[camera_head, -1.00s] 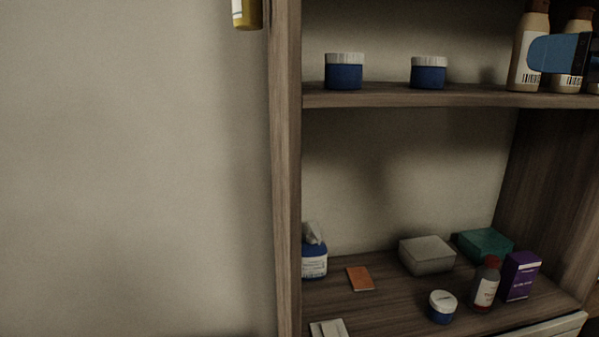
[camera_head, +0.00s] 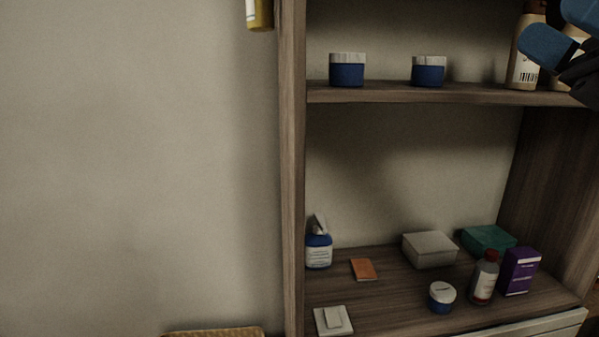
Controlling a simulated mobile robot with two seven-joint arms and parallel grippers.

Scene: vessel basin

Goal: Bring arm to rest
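My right gripper (camera_head: 566,33) is at the top right edge, in front of the bottles on the upper shelf. Its two blue fingertips stand apart with a gap between them, and I see nothing held. Its dark body is cut off by the picture's right edge. My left gripper is not in view.
Beige bottles (camera_head: 525,62) and two blue jars (camera_head: 347,73) stand on the upper shelf (camera_head: 440,93). The lower shelf holds a grey box (camera_head: 430,250), teal box (camera_head: 487,240), purple box (camera_head: 519,271), red-capped bottle (camera_head: 484,280) and smaller items.

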